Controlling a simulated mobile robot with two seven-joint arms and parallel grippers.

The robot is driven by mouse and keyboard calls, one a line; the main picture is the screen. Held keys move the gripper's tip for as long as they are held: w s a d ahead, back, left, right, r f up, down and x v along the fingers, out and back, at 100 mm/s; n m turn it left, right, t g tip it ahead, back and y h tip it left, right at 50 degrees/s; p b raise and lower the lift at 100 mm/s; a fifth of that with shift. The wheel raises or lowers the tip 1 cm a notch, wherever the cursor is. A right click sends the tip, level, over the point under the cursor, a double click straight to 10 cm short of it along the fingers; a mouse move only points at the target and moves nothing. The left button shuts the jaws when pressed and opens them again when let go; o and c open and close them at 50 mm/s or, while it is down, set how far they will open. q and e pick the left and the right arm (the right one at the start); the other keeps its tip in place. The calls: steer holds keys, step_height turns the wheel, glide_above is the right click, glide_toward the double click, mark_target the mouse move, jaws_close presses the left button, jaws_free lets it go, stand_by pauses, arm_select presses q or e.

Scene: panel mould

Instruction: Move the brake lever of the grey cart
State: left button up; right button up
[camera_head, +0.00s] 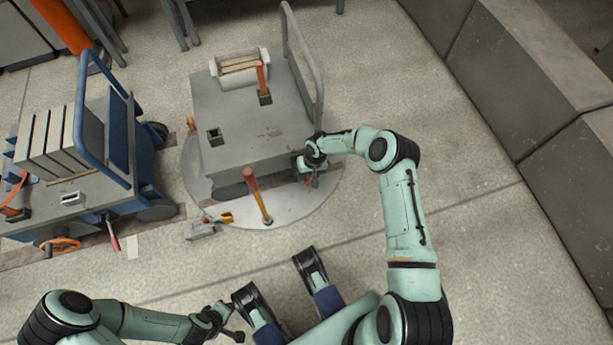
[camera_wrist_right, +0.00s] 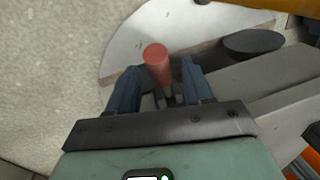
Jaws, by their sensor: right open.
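The grey cart (camera_head: 235,115) stands on a round pale plate (camera_head: 300,205) in the floor. In the right wrist view, the brake lever's red grip (camera_wrist_right: 157,65) shows between my right gripper's blue fingers (camera_wrist_right: 158,85). The fingers are open, with a gap beside the grip. In the head view my right gripper (camera_head: 309,172) is at the cart's lower right corner and hides most of the lever. My left gripper (camera_head: 230,323) is low in the head view, away from the cart; its jaw opening is unclear.
A taller red and yellow lever (camera_head: 257,195) stands at the plate's near side. A blue cart (camera_head: 100,185) with grey panels is at the left. A grey wall (camera_head: 500,70) runs along the right. Open floor (camera_head: 470,240) lies between the plate and the wall.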

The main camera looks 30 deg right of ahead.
steer(key=shift+f, duration=0.4)
steer(key=shift+c, duration=0.4)
jaws_close()
